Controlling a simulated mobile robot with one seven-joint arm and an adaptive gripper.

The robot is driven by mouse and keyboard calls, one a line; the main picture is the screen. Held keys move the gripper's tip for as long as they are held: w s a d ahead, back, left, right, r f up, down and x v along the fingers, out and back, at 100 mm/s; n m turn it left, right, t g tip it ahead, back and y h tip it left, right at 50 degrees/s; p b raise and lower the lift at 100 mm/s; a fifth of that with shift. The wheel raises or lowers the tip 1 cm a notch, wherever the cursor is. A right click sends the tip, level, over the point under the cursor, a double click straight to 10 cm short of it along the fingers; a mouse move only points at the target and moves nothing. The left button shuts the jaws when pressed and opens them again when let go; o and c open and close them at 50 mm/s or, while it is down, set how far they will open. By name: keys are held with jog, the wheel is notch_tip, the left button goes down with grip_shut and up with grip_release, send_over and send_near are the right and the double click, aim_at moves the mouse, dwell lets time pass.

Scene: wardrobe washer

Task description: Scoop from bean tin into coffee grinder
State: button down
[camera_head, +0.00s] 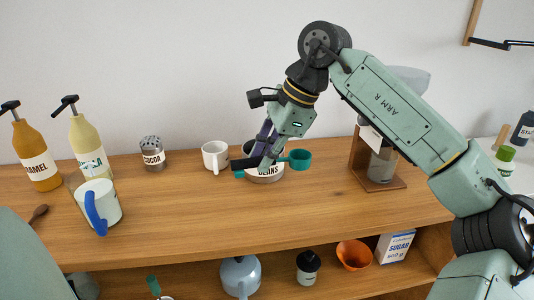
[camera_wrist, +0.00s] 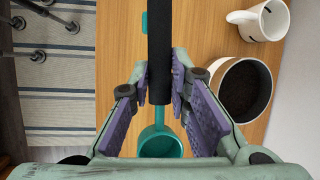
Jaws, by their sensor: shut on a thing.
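My gripper (camera_head: 265,155) is shut on the dark handle of a teal scoop (camera_head: 300,159). In the wrist view, the purple finger pads (camera_wrist: 163,95) press on that handle from both sides. The scoop's cup (camera_wrist: 160,146) shows a teal inside, with no beans that I can make out. The white bean tin (camera_head: 265,178), labelled BEANS, stands on the counter just below my gripper. In the wrist view, the open tin (camera_wrist: 221,77) has dark contents and lies right of the scoop. The coffee grinder (camera_head: 359,165) stands to the right, its hopper (camera_head: 412,75) partly hidden by my arm.
A white mug (camera_head: 215,155) and a cocoa shaker (camera_head: 152,155) stand left of the tin. Farther left are two pump bottles (camera_head: 35,160) and a blue-handled cup (camera_head: 100,205). The wooden counter (camera_head: 230,220) is clear in front. A shelf below holds a sugar box (camera_head: 395,246).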

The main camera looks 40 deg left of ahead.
jog(key=shift+f+b, duration=1.75)
jog(key=shift+f, duration=0.75)
